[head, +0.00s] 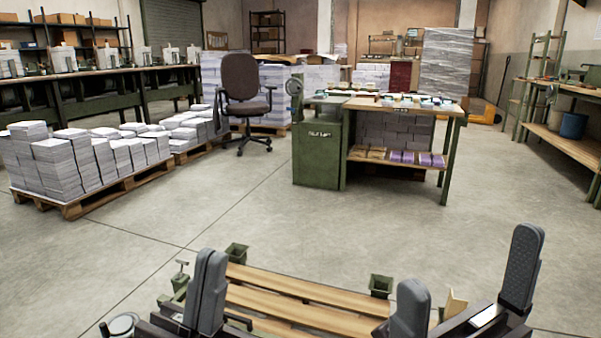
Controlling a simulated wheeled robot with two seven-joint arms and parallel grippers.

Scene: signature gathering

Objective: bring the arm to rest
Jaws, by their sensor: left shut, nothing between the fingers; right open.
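My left gripper (208,272) is at the bottom of the head view, left of centre. Its two grey fingers are together with nothing between them. My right gripper (468,262) is at the bottom right. The arms behind the grippers are mostly cut off by the lower edge.
A pallet (75,207) of paper stacks stands at the left. An office chair (241,85) and a green workbench (320,155) stand ahead. A wooden bench (565,145) lines the right wall. The concrete floor between is clear.

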